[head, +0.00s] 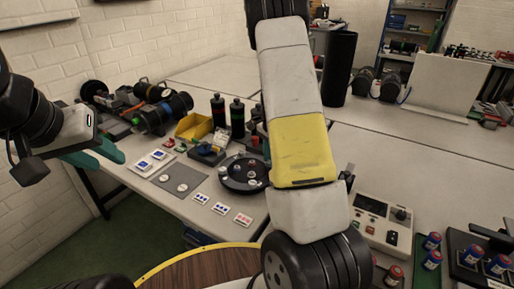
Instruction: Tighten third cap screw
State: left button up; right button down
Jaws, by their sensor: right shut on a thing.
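A round black plate (229,183) lies on the white table, left of my right arm. Several small round pieces stand on it, including a red-topped one (252,163); they may be cap screws, but they are too small to tell how they sit. My right arm crosses the middle of the view and covers the area just right of the plate. My right gripper is hidden. My left gripper (98,154), with teal fingers, hangs at the left beside the table, well away from the plate. Its finger gap is not clear.
A grey mat (180,179) and small cards lie left of the plate. A yellow bin (194,127), dark bottles (237,117) and black equipment stand behind. A control box (382,220) and blue-red pieces (432,260) are at the right. A round wooden top (195,272) is at the bottom.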

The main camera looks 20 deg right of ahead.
jog(key=shift+w+r+m, duration=0.15)
jog(key=shift+m, duration=0.95)
jog(key=c, duration=1.2)
grip_release()
jog(key=shift+c, duration=0.2)
jog(key=shift+o, duration=0.4)
notch_tip(320, 180, up, 8)
jog(key=shift+f, duration=0.15)
